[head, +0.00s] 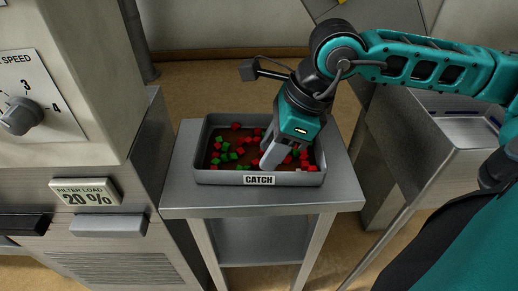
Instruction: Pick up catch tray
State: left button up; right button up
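The catch tray (207,177) is a shallow grey rectangular tray with a "CATCH" label on its front wall. It rests on a small steel stand and holds several red and green cubes (225,150) on a brown floor. My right gripper (270,160) reaches down from the right, over the right half of the tray. A grey finger points down among the cubes inside the tray. The second finger is not clear, so I cannot tell the gap between them. My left gripper is not in view.
The steel stand (190,199) has bare top around the tray and a lower shelf. A machine with a speed knob (19,115) and a "FILTER LOAD 20 %" display (86,192) stands close on the left. A steel bin (445,140) stands on the right.

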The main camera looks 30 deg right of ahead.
aim_at(259, 173)
jog(key=x, duration=0.7)
jog(key=shift+s+d+b, duration=0.1)
jog(key=shift+s+b, duration=0.05)
jog(key=shift+b, duration=0.25)
grip_shut()
